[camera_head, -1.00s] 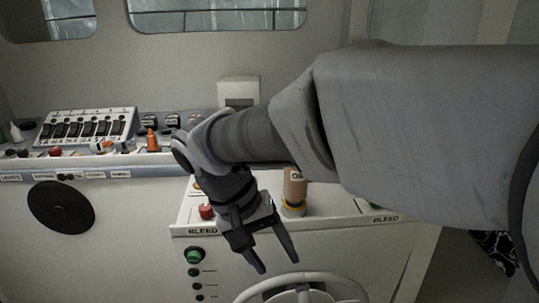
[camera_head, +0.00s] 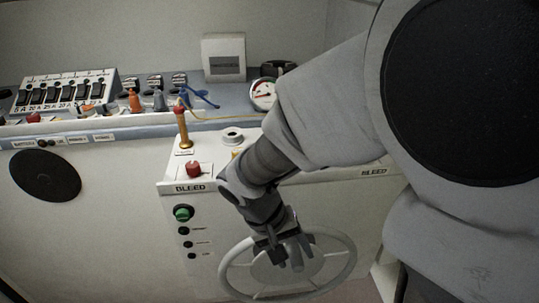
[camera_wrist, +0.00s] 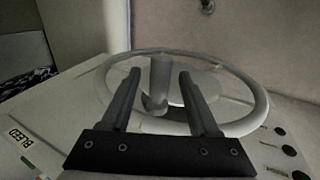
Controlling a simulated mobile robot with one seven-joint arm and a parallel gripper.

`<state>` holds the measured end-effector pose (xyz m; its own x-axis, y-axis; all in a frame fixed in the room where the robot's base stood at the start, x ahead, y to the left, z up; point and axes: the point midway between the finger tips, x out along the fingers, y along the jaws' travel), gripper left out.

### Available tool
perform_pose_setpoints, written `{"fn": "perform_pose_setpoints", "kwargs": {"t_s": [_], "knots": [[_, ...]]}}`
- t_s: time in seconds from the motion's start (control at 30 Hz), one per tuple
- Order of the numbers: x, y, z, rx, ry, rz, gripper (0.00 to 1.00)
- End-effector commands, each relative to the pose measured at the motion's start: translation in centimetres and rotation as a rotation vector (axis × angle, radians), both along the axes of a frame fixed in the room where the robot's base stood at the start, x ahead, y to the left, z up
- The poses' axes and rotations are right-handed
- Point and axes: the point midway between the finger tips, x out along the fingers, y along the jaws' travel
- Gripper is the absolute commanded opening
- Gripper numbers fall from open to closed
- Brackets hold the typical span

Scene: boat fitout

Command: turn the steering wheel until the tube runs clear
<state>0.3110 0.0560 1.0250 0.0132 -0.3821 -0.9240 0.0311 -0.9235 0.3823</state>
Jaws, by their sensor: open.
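The white steering wheel (camera_head: 351,247) is on the front of the white console, low in the head view. My gripper (camera_head: 290,264) is open in front of the wheel's hub. In the wrist view my gripper (camera_wrist: 160,73) has both fingers apart, reaching across the near part of the wheel's rim (camera_wrist: 262,102). A grey post-like part shows between the fingers. I cannot tell whether the fingers touch the wheel. An upright thin tube (camera_head: 183,132) with amber contents and a red top stands on the console left of my arm.
A red knob (camera_head: 194,169) is on the console top above a BLEED label. A green button (camera_head: 183,213) is on its front. A round gauge (camera_head: 262,94) stands behind. The switch panel (camera_head: 65,91) is at the left. My arm covers part of the console.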

Motion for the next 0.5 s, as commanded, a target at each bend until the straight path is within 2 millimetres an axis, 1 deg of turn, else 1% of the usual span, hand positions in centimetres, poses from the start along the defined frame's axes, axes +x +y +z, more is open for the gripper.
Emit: {"fn": "perform_pose_setpoints", "kwargs": {"t_s": [0.17,0.27,0.3,0.37,0.5], "knots": [[0.00,0.00,0.00,0.000,0.000,0.000,0.61],[0.00,0.00,0.01,0.000,0.000,0.000,0.45],[0.00,0.02,0.01,0.000,0.000,0.000,0.38],[0.00,0.02,0.01,0.000,0.000,0.000,0.27],[0.00,0.02,0.02,0.000,0.000,0.000,0.02]]}}
